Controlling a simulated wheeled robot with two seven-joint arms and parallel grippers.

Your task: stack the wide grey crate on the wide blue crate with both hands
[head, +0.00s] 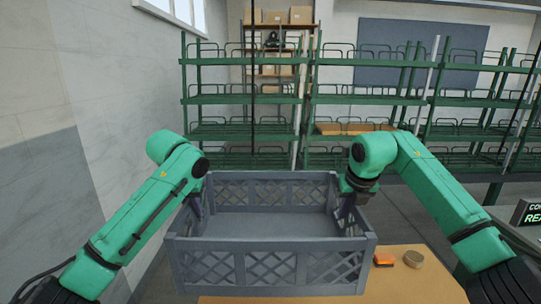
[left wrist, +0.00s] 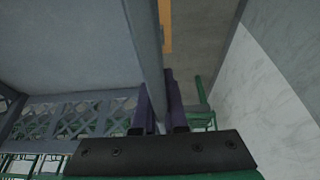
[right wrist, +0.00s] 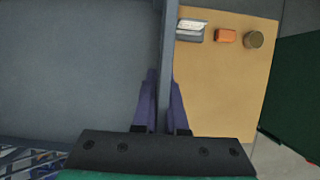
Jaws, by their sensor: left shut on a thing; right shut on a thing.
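The wide grey crate (head: 271,270) is empty and roughly level in front of me in the head view, with lattice walls. My left gripper (head: 196,205) is shut on its left wall, which runs between the fingers (left wrist: 160,108) in the left wrist view. My right gripper (head: 347,207) is shut on its right wall, also seen between the fingers (right wrist: 165,105) in the right wrist view. The crate appears to be held above the table, but its underside is hidden. I see no blue crate in any view.
A wooden-topped table (head: 420,285) lies below and right of the crate. On it are an orange block (head: 413,259), a round tin (head: 384,259) or similar small item, and a pale item (right wrist: 190,30). Green racks (head: 240,130) stand behind; a wall (head: 90,130) is at left.

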